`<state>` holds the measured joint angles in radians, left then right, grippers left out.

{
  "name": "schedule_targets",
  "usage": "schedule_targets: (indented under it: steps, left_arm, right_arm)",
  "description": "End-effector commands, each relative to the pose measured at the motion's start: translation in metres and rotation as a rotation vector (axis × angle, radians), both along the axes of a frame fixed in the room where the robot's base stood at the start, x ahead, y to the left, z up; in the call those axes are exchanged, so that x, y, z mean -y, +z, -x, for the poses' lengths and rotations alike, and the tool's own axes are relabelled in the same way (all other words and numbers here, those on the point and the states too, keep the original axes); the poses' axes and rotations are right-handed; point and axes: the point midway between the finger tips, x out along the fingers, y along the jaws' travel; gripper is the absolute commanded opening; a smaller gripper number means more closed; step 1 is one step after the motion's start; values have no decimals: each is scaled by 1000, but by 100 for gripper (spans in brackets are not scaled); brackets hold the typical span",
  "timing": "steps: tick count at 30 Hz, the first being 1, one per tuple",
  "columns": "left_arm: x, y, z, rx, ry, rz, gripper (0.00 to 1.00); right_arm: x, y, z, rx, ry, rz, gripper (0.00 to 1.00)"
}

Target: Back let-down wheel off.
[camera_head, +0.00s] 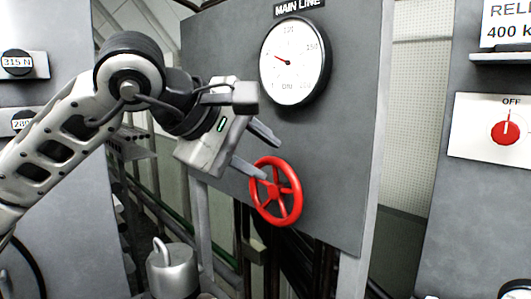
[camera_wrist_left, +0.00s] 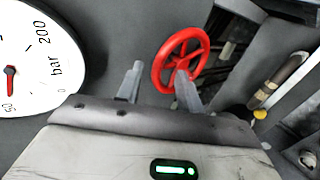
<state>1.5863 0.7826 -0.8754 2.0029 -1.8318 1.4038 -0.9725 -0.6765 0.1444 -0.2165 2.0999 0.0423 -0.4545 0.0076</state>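The red let-down wheel (camera_head: 276,190) is a spoked handwheel on the grey panel below the round gauge. It also shows in the left wrist view (camera_wrist_left: 182,59), just beyond the fingers. My left gripper (camera_head: 272,156) is open, at the wheel's upper left side. Its lower finger reaches to the rim in the head view; its upper finger is above the wheel. In the left wrist view one finger overlaps the wheel and the other is left of it. I cannot tell whether a finger touches the wheel. My right gripper is not in view.
The MAIN LINE gauge (camera_head: 294,60) stands out from the panel (camera_head: 335,160) above the wheel. A red OFF knob (camera_head: 506,129) is on the right panel. A metal weight with a hook (camera_head: 173,268) is below my left arm. Pipes run behind the panel.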

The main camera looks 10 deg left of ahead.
Motion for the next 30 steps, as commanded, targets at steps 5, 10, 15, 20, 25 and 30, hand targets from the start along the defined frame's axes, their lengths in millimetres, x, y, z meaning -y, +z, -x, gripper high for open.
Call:
schedule_targets:
  steps: [5,10,15,20,25,30]
  left_arm:
    - [7,-8,-11,-2,0,1,37]
    - [8,-10,-13,1,0,1,37]
    - [8,-10,-13,1,0,1,34]
    - [8,-10,-12,2,0,1,0]
    - [8,-9,-13,1,0,5,0]
    - [7,-9,-14,-15,1,31,0]
  right_arm:
    - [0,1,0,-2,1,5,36]
    - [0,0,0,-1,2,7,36]
    - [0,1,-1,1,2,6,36]
    - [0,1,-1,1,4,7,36]
    - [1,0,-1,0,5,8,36]
    - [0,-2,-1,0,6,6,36]
